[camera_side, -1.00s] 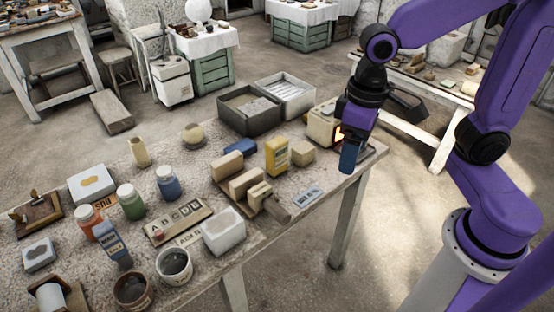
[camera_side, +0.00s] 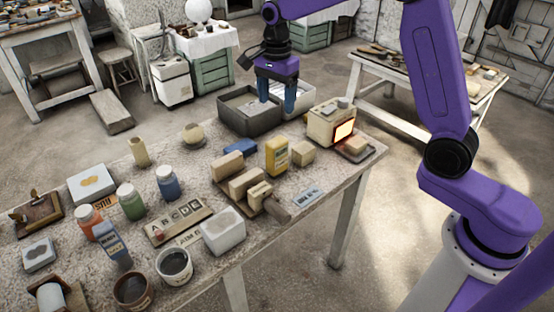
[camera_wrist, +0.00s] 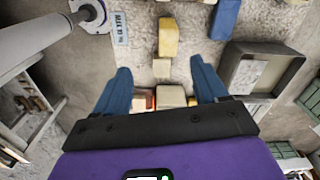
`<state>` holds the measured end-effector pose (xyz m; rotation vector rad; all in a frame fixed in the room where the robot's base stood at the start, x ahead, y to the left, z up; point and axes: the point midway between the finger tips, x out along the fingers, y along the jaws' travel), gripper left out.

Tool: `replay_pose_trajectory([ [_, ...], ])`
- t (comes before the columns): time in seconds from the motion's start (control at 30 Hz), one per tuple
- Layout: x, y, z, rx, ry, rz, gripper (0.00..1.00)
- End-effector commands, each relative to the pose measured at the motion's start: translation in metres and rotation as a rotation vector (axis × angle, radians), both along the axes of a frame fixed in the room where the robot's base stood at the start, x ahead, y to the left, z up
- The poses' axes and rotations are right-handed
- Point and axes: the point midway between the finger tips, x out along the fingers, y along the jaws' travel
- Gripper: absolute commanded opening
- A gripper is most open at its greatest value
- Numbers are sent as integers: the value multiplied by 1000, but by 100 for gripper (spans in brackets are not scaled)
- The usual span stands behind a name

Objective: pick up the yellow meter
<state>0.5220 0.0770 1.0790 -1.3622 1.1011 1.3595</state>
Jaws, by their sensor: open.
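The yellow meter (camera_side: 277,155) stands upright on the worktable, right of the middle, with a grey face toward the side camera. In the wrist view it is the yellow block (camera_wrist: 168,37) above the middle, past my fingertips. My gripper (camera_side: 276,94) points down with its two blue fingers apart and nothing between them. It hangs above the far end of the table, near the grey tray and higher than the meter. In the wrist view my gripper (camera_wrist: 160,70) has a finger on each side of the picture's middle.
Close to the meter are a beige block (camera_side: 303,153), a blue item (camera_side: 240,147) and wooden blocks (camera_side: 228,166). A cream box (camera_side: 331,124) with a glowing front stands right. A grey tray (camera_side: 248,112) lies behind. Jars and pots fill the left side.

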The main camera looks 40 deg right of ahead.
Motion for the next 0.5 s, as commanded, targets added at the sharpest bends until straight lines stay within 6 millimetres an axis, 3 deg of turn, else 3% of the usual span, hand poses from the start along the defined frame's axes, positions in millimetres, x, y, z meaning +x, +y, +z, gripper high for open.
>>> replay_pose_trajectory([
  [0.1,13,-11,-4,0,3,-126,72],
  [0.3,20,-19,-9,0,4,-211,72],
  [0.5,19,-19,-40,-1,8,-211,72],
])
